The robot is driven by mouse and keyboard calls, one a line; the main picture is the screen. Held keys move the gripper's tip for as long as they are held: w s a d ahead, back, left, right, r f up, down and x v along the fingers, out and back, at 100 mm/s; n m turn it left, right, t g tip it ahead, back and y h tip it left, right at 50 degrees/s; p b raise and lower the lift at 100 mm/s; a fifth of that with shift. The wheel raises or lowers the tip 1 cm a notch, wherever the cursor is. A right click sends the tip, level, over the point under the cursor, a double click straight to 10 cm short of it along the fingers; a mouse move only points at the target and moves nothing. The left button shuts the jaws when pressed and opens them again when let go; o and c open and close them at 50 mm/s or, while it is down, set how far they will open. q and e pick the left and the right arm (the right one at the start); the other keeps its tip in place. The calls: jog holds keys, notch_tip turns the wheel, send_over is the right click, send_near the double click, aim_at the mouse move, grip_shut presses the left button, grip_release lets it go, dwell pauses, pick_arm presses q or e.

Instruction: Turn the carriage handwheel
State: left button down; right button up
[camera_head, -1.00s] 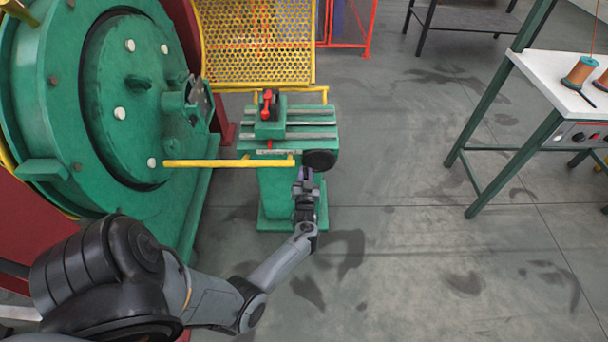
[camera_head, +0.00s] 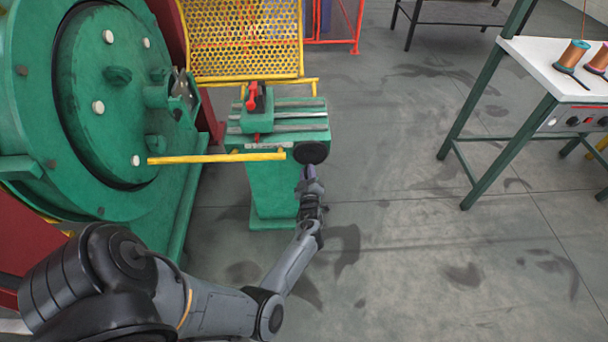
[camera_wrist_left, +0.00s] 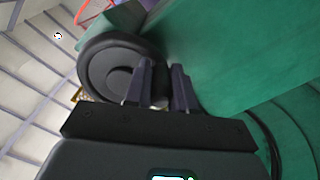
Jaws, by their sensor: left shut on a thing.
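The carriage handwheel (camera_head: 311,153) is a black disc on the right end of the green carriage (camera_head: 270,136). It also shows in the left wrist view (camera_wrist_left: 108,70), large and close, beside the green side of the stand. My left gripper (camera_head: 308,174) reaches up to the wheel's lower edge in the head view. In the left wrist view its two dark fingers (camera_wrist_left: 162,88) are closed around a small grey piece at the wheel's rim, seemingly its handle, mostly hidden between them. My right gripper is out of view.
A yellow bar (camera_head: 216,157) runs in front of the carriage from the large green drum (camera_head: 113,92). A yellow perforated guard (camera_head: 240,38) stands behind. A white-topped table (camera_head: 540,62) with spools is at right. The floor between is clear.

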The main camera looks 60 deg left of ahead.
pick_arm(q)
jog(key=n, duration=0.1)
jog(key=w+n, duration=0.1)
jog(key=shift+d+f+n+b, duration=0.1)
jog(key=shift+d+n+b, duration=0.2)
jog(key=shift+b, duration=0.05)
jog(key=shift+w, duration=0.1)
jog(key=c, duration=0.9)
grip_release()
jog(key=shift+c, duration=0.2)
jog(key=shift+d, duration=0.1)
